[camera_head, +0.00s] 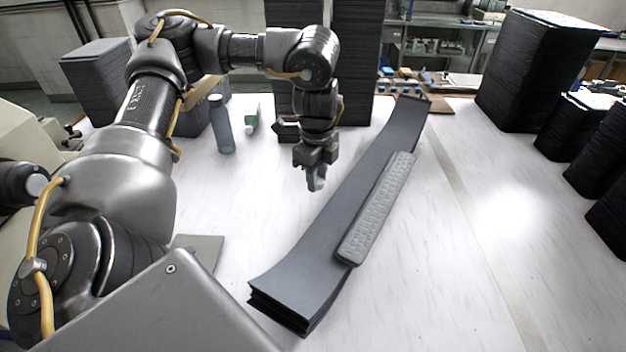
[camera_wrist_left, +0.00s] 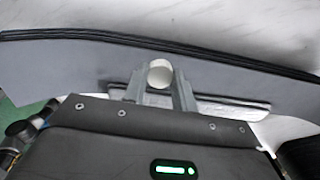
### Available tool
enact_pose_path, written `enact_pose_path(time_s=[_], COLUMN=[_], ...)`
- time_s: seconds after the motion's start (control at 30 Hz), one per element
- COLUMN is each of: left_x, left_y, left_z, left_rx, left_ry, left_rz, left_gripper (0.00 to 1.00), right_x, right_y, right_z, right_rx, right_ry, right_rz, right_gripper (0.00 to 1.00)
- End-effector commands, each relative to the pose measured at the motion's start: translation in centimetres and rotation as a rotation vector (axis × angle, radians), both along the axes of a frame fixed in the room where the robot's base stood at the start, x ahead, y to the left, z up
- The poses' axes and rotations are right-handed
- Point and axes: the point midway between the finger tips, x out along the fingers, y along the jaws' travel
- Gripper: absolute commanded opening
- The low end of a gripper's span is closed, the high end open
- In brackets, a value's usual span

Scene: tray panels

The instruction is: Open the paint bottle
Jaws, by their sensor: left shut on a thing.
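My left gripper (camera_head: 316,183) hangs over the white table, left of the long dark panel stack. It is shut on a small white round piece (camera_wrist_left: 160,73), which shows between the fingers in the left wrist view. The piece looks like a cap or bottle end; its lower part is hidden. A grey-blue bottle (camera_head: 221,125) stands upright on the table at the back left, apart from the gripper. A small green and white container (camera_head: 252,117) is beside it; I cannot tell which is the paint bottle. My right gripper is not in view.
A long dark panel stack (camera_head: 345,205) runs diagonally across the table, with a grey textured strip (camera_head: 377,208) along its right side. Tall black stacks (camera_head: 532,70) stand at the back right.

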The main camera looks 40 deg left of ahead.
Motion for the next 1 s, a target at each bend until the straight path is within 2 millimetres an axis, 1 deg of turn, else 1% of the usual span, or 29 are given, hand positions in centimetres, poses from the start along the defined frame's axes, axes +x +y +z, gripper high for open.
enact_pose_path(time_s=[0.03,0.1,0.23,0.4,0.6,0.67,0.77,1.0], left_x=[-0.5,-0.9,-1.7,-2.3,-2.3,-1.8,-0.3,5.1], left_y=[1.3,2.7,4.7,5.9,6.2,6.4,6.9,8.8], left_z=[-0.9,-1.8,-3.0,-3.8,-4.1,-4.3,-5.2,-7.8], left_rx=[0.000,0.005,0.011,0.014,0.016,0.016,0.016,0.015], left_ry=[0.003,0.002,0.005,0.006,0.007,0.008,0.010,0.009], left_rz=[-0.082,-0.209,-0.391,-0.516,-0.542,-0.539,-0.536,-0.535], left_gripper=[0.00,0.00,0.00,0.00,0.00,0.00,0.00,0.00], right_x=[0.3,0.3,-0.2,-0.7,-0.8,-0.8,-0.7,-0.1], right_y=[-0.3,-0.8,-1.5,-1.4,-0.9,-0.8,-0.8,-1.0], right_z=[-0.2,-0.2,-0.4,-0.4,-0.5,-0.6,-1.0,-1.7], right_rx=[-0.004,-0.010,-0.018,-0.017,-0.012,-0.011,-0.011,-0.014], right_ry=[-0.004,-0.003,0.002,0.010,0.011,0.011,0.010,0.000], right_rz=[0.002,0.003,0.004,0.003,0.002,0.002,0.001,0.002], right_gripper=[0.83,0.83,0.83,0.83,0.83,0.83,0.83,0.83])
